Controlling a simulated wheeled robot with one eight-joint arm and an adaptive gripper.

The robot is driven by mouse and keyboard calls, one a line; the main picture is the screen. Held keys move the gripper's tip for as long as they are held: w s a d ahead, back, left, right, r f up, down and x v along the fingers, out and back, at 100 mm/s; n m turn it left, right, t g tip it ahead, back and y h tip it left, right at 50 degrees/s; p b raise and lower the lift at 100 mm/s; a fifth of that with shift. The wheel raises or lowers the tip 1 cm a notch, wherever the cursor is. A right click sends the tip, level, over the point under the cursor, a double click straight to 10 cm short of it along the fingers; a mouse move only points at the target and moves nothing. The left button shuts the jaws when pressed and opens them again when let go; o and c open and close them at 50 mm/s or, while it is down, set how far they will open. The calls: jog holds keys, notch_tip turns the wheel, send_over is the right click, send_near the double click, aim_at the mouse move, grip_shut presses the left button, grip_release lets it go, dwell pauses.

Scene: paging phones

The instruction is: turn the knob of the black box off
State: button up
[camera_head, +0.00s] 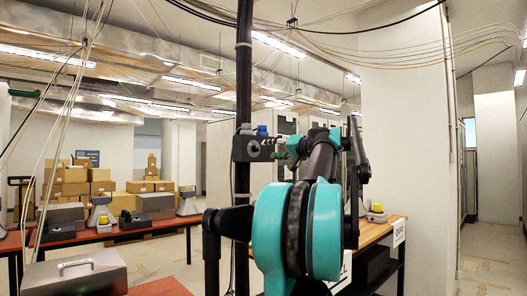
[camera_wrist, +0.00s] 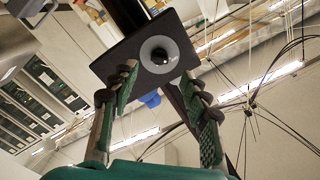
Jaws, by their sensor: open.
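The black box (camera_head: 243,155) is fixed to a dark upright pole. In the wrist view the black box (camera_wrist: 128,58) is tilted, with its face towards me. Its round black knob (camera_wrist: 159,56) sits on a pale grey disc; the pointer's exact setting is too small to read. My gripper (camera_wrist: 160,82) is open, with one green-padded finger on each side below the knob. The fingers overlap the box's lower part in that view; I cannot tell whether they touch it. In the head view my gripper (camera_head: 283,148) is just right of the box, partly hidden by my wrist.
A small blue part (camera_head: 262,130) is at the box's top. Cables hang from the ceiling near the pole. A wooden table (camera_head: 396,222) stands at right, red tables with phones (camera_head: 102,215) at left, and a metal case (camera_head: 75,275) at lower left.

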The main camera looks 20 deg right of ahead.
jog(key=shift+v, duration=2.1)
jog(key=s+a+f+n+g, duration=0.1)
jog(key=a+f+g, duration=0.2)
jog(key=a+f, duration=0.7)
jog(key=s+a+f+n+g, duration=0.1)
jog(key=a+f+g, duration=0.25)
jog(key=f, duration=1.15)
jog(key=s+a+f+n+g, duration=0.1)
jog(key=s+a+f+g, duration=0.1)
jog(key=a+f, duration=0.8)
jog(key=s+f+g+h, duration=0.1)
jog(key=s+f+h, duration=0.1)
jog(key=s+f, duration=0.5)
jog(key=s+a+f+n+g+h, duration=0.1)
jog(key=s+f+g+h, duration=0.1)
jog(key=s+f, duration=0.6)
jog(key=s+f+g+h, duration=0.1)
jog(key=s+f, duration=0.6)
jog(key=f, duration=1.1)
jog(key=shift+s+a+n+h, duration=0.15)
jog(key=shift+s+n+h, duration=0.25)
jog(key=shift+h, duration=0.2)
